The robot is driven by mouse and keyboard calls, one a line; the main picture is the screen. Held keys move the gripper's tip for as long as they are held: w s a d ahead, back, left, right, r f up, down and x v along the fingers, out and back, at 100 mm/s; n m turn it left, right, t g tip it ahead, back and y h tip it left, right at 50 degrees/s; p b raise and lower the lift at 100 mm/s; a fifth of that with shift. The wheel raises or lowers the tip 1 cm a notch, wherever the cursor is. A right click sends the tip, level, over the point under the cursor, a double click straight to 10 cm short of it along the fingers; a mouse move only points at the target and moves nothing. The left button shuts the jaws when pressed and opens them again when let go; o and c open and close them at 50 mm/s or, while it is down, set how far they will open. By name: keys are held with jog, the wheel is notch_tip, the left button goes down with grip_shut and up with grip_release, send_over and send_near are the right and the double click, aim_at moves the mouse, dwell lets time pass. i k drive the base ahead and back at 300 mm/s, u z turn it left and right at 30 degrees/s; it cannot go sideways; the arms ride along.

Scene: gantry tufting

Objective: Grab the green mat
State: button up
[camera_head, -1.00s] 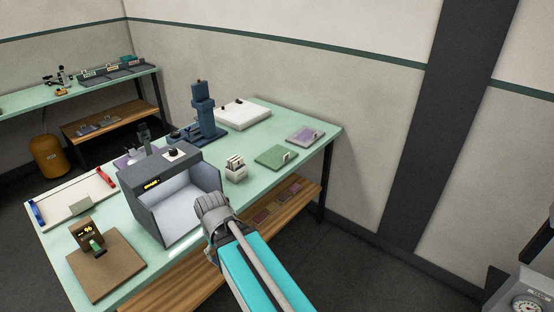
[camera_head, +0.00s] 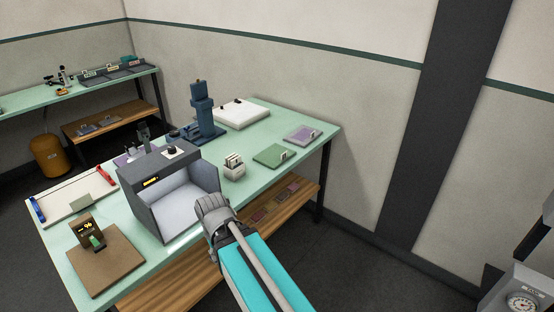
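A flat green mat (camera_head: 273,155) lies on the pale green bench top, right of the middle, with a small white tag at its right edge. Another mat, purple-grey (camera_head: 302,135), lies further right with a similar tag. My arm reaches in from the bottom, and its grey ribbed end (camera_head: 213,212) shows in front of the open grey box. It is left of and nearer than the green mat, apart from it in the picture. I see no separate fingertips, so its opening is hidden.
The grey box (camera_head: 168,190), a white card holder (camera_head: 234,167) and a blue stand (camera_head: 203,115) are left of the mat. A white block (camera_head: 241,113) lies behind. Below is a wooden shelf (camera_head: 245,235).

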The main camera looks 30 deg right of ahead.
aim_at(275, 156)
jog(key=k, duration=1.25)
jog(key=z, duration=0.35)
jog(key=i, duration=0.7)
jog(key=z, duration=0.8)
jog(key=i, duration=1.55)
jog(key=u, duration=0.55)
